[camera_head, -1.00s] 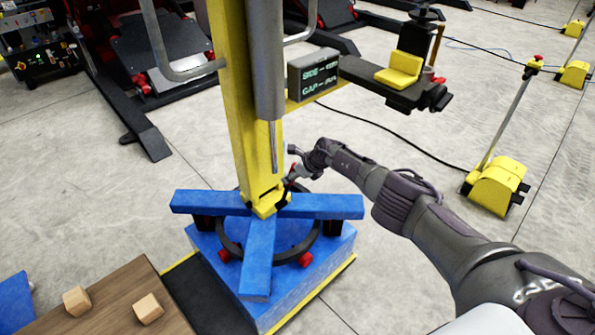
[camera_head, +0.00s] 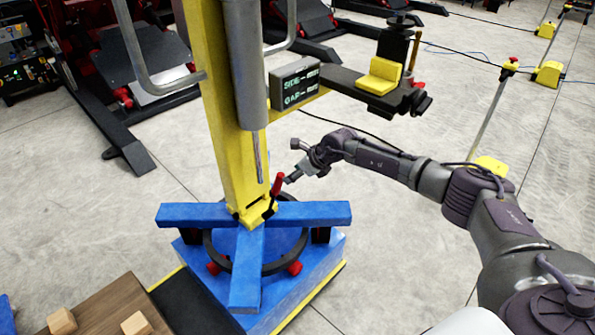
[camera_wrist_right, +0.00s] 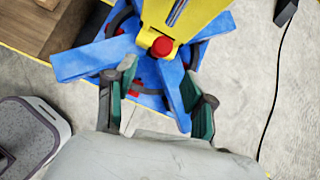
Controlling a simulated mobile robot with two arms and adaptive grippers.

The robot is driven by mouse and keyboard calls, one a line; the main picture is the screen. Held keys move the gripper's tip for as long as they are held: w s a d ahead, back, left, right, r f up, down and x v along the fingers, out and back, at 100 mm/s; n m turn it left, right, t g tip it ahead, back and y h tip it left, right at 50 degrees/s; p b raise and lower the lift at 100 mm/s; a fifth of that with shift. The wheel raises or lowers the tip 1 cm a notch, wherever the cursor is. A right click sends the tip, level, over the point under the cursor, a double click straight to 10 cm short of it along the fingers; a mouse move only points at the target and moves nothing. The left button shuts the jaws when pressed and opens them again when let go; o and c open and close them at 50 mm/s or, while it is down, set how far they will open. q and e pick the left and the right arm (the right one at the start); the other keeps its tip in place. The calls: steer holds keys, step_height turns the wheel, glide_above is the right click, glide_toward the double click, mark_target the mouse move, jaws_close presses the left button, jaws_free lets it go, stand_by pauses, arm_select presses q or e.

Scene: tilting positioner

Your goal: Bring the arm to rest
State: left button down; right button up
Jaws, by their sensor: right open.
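My right arm (camera_head: 380,160) reaches in from the right. Its gripper (camera_head: 289,176) is at the foot of the yellow post, just right of a red-handled lever (camera_head: 277,185). In the right wrist view the two dark green-padded fingers of the gripper (camera_wrist_right: 163,88) stand apart with nothing between them. The lever's red end (camera_wrist_right: 161,47) shows ahead of the fingertips there, apart from them. My left gripper is in neither view.
The yellow post (camera_head: 215,90) rises from a blue positioner base (camera_head: 195,215) with spread arms. A display box (camera_head: 295,83) sits on the side beam. A wooden table (camera_head: 105,308) with two blocks is at lower left. Floor at right is open around a yellow-footed stand (camera_head: 490,165).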

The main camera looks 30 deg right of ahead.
steer(key=shift+s+d+r, duration=0.15)
steer(key=shift+s+r, duration=0.25)
steer(key=shift+r, duration=0.05)
steer(key=s+a+f+m+y, duration=0.2)
steer(key=a+f+m+y, duration=0.2)
steer(key=a+f+m, duration=0.35)
steer(key=s+f+m+t+h, duration=0.2)
steer(key=s+f+m, duration=0.5)
steer(key=f, duration=0.4)
steer(key=s+f+m+t+h, duration=0.1)
steer(key=s+f+m, duration=0.4)
steer(key=f+m, duration=0.45)
steer(key=s+f+m+g+h, duration=0.1)
steer(key=s+f+m+g, duration=0.2)
steer(key=s, duration=1.2)
steer(key=s+f+m+g+h+b, duration=0.1)
steer(key=s+f+m+g+h, duration=0.1)
steer(key=s+f+m, duration=0.5)
steer(key=s+f+m+g+h, duration=0.1)
steer(key=s+f+m+g, duration=0.3)
steer(key=s+f, duration=0.8)
steer(key=s+m, duration=0.2)
steer(key=s, duration=0.9)
steer(key=shift+s+h, duration=0.3)
steer(key=shift+s, duration=0.05)
